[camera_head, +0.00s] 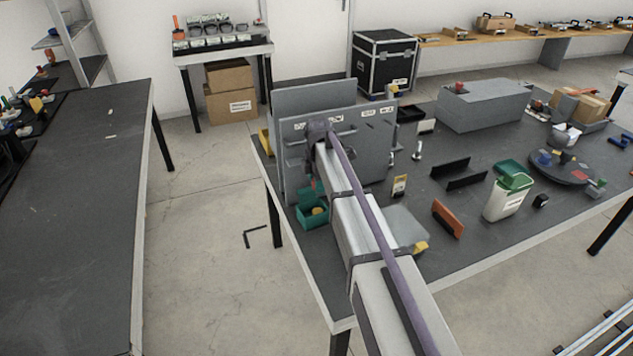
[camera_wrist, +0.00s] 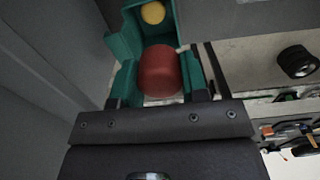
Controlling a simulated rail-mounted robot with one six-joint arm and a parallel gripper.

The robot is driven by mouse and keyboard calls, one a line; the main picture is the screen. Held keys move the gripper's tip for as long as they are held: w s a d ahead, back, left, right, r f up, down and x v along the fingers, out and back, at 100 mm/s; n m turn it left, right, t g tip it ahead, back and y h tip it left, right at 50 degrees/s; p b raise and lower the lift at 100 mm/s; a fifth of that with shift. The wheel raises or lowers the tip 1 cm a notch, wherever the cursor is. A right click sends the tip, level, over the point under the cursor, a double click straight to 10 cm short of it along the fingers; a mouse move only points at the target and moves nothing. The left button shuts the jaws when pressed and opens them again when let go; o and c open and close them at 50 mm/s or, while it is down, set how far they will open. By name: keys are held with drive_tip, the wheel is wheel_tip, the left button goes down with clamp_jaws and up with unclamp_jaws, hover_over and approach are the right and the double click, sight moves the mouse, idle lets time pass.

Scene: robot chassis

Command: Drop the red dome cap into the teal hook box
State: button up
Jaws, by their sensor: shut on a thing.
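The red dome cap (camera_wrist: 160,73) is held between the fingers of my gripper (camera_wrist: 159,82) in the wrist view. My gripper is shut on it. The teal hook box (camera_wrist: 128,42) is just beyond the cap in the wrist view, with a round yellow thing (camera_wrist: 153,13) inside. In the head view the teal hook box (camera_head: 312,222) stands near the table's left edge, partly covered by my arm. The gripper is mostly hidden behind my arm there, close above the box. The cap appears apart from the yellow thing.
Grey upright panels (camera_head: 300,135) stand right behind the box. An orange block (camera_head: 447,218), a white bin with a green lid (camera_head: 507,197) and a black angled holder (camera_head: 458,175) stand to the right. The dark table (camera_head: 90,180) at left is mostly clear.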

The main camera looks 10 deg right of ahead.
wheel_tip(320, 180, down, 6)
drive_tip(key=b, duration=0.6)
drive_tip(key=shift+a+f, duration=0.1)
drive_tip(key=o, duration=1)
drive_tip(key=shift+r, duration=0.2)
wheel_tip(320, 180, up, 11)
drive_tip(key=p, duration=1.1)
drive_tip(key=shift+f, duration=0.15)
